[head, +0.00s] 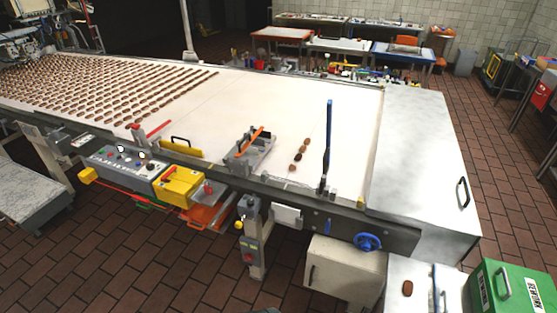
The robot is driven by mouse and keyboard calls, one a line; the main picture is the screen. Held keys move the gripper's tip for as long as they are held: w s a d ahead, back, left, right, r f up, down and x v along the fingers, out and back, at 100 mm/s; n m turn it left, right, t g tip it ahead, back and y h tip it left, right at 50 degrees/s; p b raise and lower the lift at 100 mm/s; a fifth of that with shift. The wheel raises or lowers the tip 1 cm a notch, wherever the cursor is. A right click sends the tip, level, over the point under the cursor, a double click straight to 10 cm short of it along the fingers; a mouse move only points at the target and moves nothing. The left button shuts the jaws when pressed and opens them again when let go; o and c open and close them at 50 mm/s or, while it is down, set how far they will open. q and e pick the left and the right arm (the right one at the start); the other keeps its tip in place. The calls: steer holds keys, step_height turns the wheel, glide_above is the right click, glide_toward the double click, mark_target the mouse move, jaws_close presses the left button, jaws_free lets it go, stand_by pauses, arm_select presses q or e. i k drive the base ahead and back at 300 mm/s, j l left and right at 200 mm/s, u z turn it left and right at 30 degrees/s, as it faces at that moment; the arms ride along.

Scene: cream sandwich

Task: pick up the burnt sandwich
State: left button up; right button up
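Rows of small brown sandwiches (110,85) lie on the white conveyor belt at the left. A short line of several brown sandwiches (298,156) lies apart near the belt's right end, beside an upright blue-topped bar. Another single brown sandwich (408,288) lies on a pale surface at the bottom right. They are too small for me to tell surely which one is burnt. Neither of my grippers shows in the head view.
The white belt (290,100) is mostly bare right of the rows. A metal guide (254,148) and a blue-topped upright bar (329,140) stand at its front edge. A green box (512,290) stands at the bottom right. Tiled floor (150,265) is open in front.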

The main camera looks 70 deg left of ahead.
mark_target(298, 158)
steer(key=u, duration=2.3)
steer(key=i+j+u, duration=0.3)
steer(key=i, duration=0.2)
steer(key=i+u, duration=0.3)
steer(key=i, duration=0.25)
